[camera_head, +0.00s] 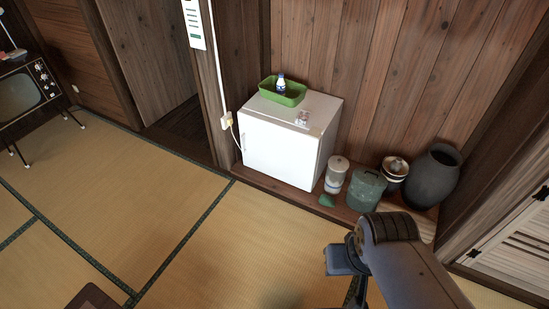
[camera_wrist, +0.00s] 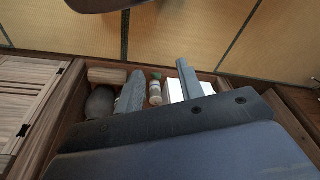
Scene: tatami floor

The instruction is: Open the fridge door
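The small white fridge (camera_head: 282,148) stands against the wooden wall in the head view, with its door shut. A thin handle (camera_head: 242,141) shows near the door's left edge. In the wrist view only a white part of the fridge (camera_wrist: 176,92) shows, partly behind a finger. My gripper (camera_head: 343,260) is in front of the fridge, to its lower right in the head view, and apart from it. In the wrist view my gripper (camera_wrist: 159,68) has its two fingers spread, with nothing held between them.
A green tray (camera_head: 267,97) with a bottle (camera_head: 281,84) sits on the fridge beside small glasses (camera_head: 302,117). A pale jar (camera_head: 337,174), green bin (camera_head: 366,190) and dark pot (camera_head: 432,177) stand to its right. The tatami (camera_head: 165,215) before the fridge is clear.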

